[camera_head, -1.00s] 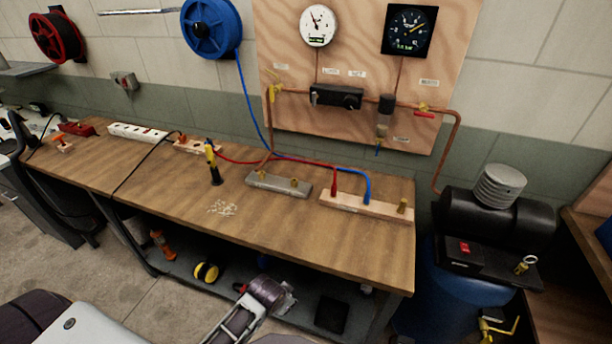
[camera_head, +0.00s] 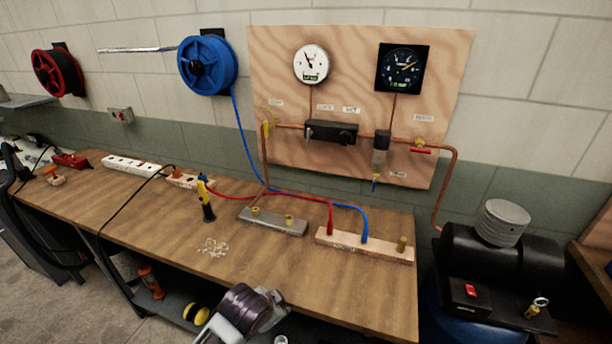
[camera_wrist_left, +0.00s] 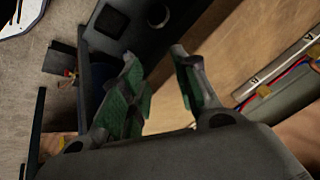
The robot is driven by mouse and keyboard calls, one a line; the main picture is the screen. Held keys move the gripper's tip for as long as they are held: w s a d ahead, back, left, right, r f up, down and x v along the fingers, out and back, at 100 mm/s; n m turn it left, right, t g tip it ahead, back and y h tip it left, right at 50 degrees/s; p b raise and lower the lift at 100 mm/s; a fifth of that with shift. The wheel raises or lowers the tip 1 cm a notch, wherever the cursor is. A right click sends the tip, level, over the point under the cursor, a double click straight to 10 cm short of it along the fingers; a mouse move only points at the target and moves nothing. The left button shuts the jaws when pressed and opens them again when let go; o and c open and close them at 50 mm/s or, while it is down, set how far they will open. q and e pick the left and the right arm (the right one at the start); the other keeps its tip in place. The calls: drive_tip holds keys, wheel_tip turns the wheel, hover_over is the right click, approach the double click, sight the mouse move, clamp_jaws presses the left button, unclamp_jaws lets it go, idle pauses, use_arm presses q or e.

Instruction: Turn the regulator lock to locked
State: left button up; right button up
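The regulator (camera_head: 331,132) is a black block on the copper pipe of the plywood board. It has a round dark knob (camera_head: 346,136) and a small lever-like piece at its left end. The lock's setting is too small to read. An arm of mine, seemingly the left, shows at the bottom middle of the head view, below and well apart from the regulator; its fingers are unclear there. In the left wrist view my left gripper (camera_wrist_left: 155,60) has its two green-padded fingers apart with nothing between them. My right gripper is not in view.
A white gauge (camera_head: 311,65) and a black gauge (camera_head: 402,68) sit above the regulator. The workbench (camera_head: 280,260) carries a metal manifold (camera_head: 272,222), a wooden block (camera_head: 365,246) with red and blue hoses, and a yellow-black tool (camera_head: 205,198). A black compressor (camera_head: 500,262) stands at right.

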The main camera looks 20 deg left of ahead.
use_arm(q)
drive_tip(key=w+r+m+t, duration=0.9)
drive_tip(key=w+r+m, duration=1.15)
drive_tip(key=w, duration=0.25)
drive_tip(key=w+a+r+m+t, duration=0.1)
drive_tip(key=w+a+r+m, duration=0.1)
drive_tip(key=w+r+m, duration=0.1)
drive_tip(key=w+a+r+m+t, duration=0.1)
drive_tip(key=w+a+r+m, duration=0.1)
drive_tip(key=r+m, duration=0.4)
drive_tip(key=shift+w+a+r+t+h, duration=0.35)
drive_tip(key=shift+w+r, duration=0.2)
drive_tip(key=shift+r, duration=0.3)
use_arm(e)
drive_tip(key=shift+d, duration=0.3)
use_arm(q)
drive_tip(key=shift+w+d, duration=0.1)
drive_tip(key=shift+w, duration=0.05)
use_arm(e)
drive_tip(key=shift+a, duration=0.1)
